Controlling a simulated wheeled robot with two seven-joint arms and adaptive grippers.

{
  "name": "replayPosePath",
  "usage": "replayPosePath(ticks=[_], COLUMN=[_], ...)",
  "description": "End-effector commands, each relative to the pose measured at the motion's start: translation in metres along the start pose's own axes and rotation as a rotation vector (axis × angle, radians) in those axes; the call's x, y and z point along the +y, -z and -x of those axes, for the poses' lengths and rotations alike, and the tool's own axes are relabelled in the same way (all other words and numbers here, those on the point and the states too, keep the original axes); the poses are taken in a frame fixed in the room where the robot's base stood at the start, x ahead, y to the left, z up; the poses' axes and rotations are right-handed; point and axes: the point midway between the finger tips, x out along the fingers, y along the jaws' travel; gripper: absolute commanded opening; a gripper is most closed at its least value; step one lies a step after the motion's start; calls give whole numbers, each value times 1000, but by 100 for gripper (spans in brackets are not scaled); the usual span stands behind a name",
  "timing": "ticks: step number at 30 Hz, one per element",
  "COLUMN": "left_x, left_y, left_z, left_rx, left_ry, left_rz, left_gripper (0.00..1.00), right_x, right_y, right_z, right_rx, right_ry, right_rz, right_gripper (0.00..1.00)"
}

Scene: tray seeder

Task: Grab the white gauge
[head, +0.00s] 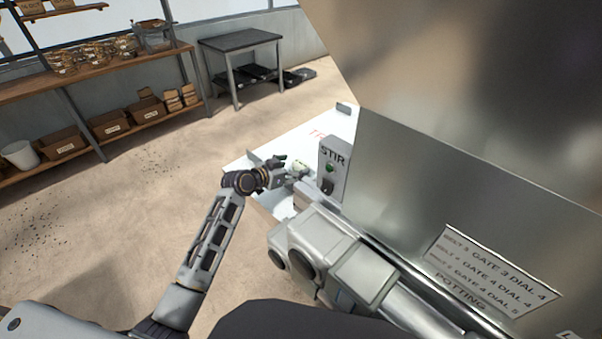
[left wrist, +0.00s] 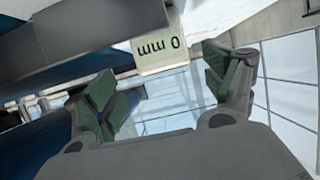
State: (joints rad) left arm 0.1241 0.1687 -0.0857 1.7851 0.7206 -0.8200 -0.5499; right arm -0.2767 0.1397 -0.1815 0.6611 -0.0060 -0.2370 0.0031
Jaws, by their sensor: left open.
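The white gauge (left wrist: 163,54) is a pale block marked "0 mm", upside down in the left wrist view. It lies just beyond the fingertips and roughly between them. In the head view a small pale block (head: 301,167), likely the gauge, sits by the fingers on a white surface (head: 333,128). My left gripper (head: 287,168) reaches toward it from the left. In the left wrist view its green-padded fingers (left wrist: 163,88) stand wide apart with nothing between them. I cannot tell if a finger touches the gauge. My right gripper does not show.
The grey STIR box (head: 333,168) with a green button stands close right of the gripper. A large metal panel (head: 470,200) with a label plate (head: 487,272) rises on the right. A shelf (head: 100,70) and dark table (head: 240,42) stand far back; the floor is open.

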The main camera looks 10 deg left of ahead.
Motion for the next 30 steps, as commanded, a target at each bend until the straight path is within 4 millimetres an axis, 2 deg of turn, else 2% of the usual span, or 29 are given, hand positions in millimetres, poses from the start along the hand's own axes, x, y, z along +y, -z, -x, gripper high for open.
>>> replayPosePath(ticks=[8, 21, 30], left_x=[-2, -5, -5], left_y=[0, 0, 0], left_z=[-14, -48, -51], left_rx=[1, 1, 0], left_ry=[-1, 0, 1], left_rz=[2, 1, 0], left_gripper=[84, 84, 84], right_x=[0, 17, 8], right_y=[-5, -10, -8], right_z=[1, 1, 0], right_rx=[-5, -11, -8], right_ry=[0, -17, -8], right_rz=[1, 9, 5], right_gripper=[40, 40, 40])
